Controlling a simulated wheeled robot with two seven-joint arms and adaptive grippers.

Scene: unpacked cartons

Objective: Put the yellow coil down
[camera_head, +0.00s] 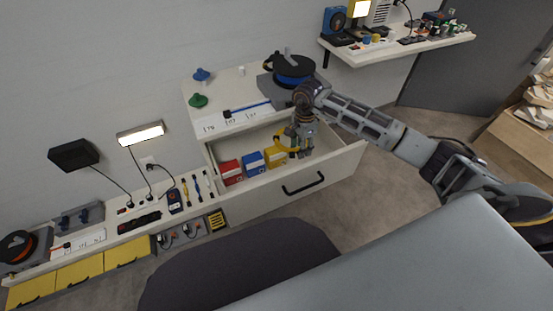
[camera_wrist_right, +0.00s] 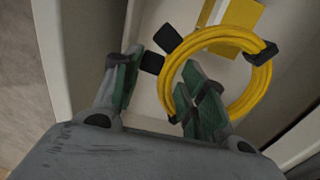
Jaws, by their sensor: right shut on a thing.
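The yellow coil (camera_wrist_right: 262,78) is a ring of yellow cable with black ties. It shows large in the right wrist view, its near side between my right fingers. In the head view the yellow coil (camera_head: 285,142) is small and partly hidden by the gripper. My right gripper (camera_head: 302,150), also in the wrist view (camera_wrist_right: 163,80), is shut on the coil and holds it over the open drawer (camera_head: 285,197). I cannot tell whether the coil touches the drawer floor. My left gripper is not in view.
Red boxes (camera_head: 230,172), blue boxes (camera_head: 255,163) and a yellow box (camera_head: 275,156) stand in the drawer's left part. The right part looks clear. The counter (camera_head: 225,88) above holds a black-and-blue spool (camera_head: 293,70), a green knob (camera_head: 198,100) and a blue knob (camera_head: 202,74).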

